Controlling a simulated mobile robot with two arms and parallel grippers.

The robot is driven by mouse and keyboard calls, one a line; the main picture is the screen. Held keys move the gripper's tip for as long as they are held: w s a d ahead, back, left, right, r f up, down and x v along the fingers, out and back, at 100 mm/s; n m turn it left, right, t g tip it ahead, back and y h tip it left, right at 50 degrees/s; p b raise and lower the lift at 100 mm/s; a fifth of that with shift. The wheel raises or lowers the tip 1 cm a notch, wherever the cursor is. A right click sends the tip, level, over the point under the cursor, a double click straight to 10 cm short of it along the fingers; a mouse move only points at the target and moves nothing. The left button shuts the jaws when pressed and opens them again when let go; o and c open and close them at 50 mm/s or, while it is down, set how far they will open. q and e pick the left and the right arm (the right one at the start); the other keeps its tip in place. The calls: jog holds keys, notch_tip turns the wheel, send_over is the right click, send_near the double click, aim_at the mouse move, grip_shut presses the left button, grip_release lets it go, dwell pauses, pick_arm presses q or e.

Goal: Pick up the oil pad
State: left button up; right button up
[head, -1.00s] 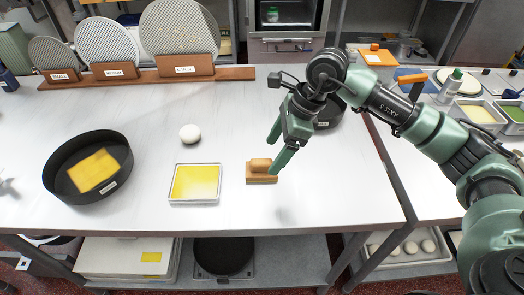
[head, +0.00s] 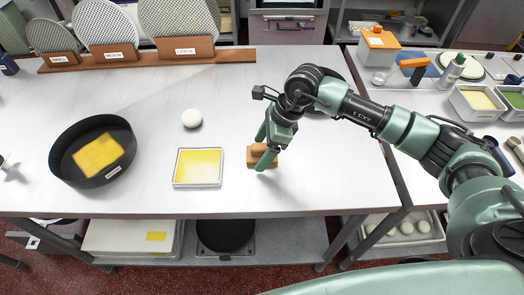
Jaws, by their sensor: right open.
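The oil pad, a small tan block with a raised grip (head: 253,157), lies on the white worktop right of the yellow tray. My right gripper (head: 264,145) is over it with its green fingers apart, one finger covering part of the block. I cannot tell whether the fingers touch it. The pad appears to rest on the table. My left gripper is not in view.
The shallow tray with yellow contents (head: 198,184) is left of the pad. A white dough ball (head: 192,118) and a round black pan (head: 62,176) with a yellow patch lie farther left. Mesh discs in a wooden rack (head: 228,57) line the back. The front worktop is clear.

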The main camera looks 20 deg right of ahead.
aim_at(262, 145)
jog(key=c, duration=1.7)
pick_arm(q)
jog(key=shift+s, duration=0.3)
pick_arm(e)
jog(key=shift+r, duration=0.15)
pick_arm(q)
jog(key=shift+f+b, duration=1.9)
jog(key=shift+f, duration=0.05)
pick_arm(e)
jog(key=shift+r, duration=9.9)
jog(key=o, duration=0.8)
jog(key=c, duration=0.4)
